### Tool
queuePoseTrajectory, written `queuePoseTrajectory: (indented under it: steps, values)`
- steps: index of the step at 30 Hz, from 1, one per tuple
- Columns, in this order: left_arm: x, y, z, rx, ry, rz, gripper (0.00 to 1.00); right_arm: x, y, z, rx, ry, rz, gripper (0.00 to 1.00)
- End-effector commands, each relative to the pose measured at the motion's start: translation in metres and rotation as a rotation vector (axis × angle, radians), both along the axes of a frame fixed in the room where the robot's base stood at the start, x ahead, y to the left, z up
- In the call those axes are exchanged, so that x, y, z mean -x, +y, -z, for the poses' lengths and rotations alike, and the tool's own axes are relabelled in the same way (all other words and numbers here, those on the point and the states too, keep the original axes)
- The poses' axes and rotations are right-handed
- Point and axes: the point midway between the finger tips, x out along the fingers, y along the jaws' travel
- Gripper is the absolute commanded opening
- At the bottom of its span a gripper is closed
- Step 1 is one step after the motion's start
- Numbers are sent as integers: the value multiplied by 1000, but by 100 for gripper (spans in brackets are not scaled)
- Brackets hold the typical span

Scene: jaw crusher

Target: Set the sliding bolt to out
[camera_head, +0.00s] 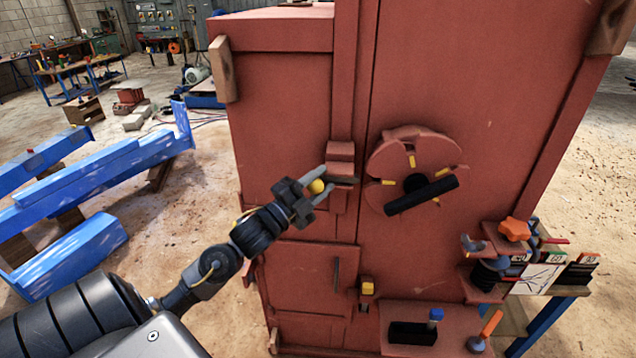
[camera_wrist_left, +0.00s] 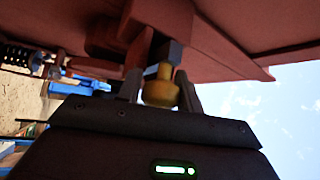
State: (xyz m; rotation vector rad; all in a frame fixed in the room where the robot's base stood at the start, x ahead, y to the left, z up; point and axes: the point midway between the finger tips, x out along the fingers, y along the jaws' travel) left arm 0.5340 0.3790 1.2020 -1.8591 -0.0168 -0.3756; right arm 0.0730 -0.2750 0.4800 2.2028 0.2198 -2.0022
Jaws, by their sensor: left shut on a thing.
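The sliding bolt shows as a yellow knob (camera_head: 317,186) beside a dark bar (camera_head: 343,180) on the front of the red crusher body. A red bracket (camera_head: 340,160) sits around the bar, left of the round dial. My left gripper (camera_head: 318,188) is shut on the yellow knob, with one finger above it and one below. The left wrist view shows the knob (camera_wrist_left: 160,88) between the two fingers, with a dark metal piece behind it. How far the bar extends inside the bracket is hidden. My right gripper is not in view.
Right of the bolt is a round red dial (camera_head: 390,158) with a black handle (camera_head: 422,195). Blue beams (camera_head: 90,180) lie at the left.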

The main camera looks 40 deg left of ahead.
Motion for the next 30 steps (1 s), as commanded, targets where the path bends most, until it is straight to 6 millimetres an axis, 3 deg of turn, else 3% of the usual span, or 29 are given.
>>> queuePoseTrajectory:
  steps: [6,7,11,22,30]
  values:
    - [-2,4,-7,6,-17,-11,0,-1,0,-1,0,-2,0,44]
    - [-2,4,-7,6,-18,-11,37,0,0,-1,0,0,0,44]
    - [-2,4,-7,6,-16,-11,54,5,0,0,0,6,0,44]
    - [7,4,2,4,-6,-9,55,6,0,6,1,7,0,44]
    - [54,12,19,1,-6,-8,55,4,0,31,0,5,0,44]
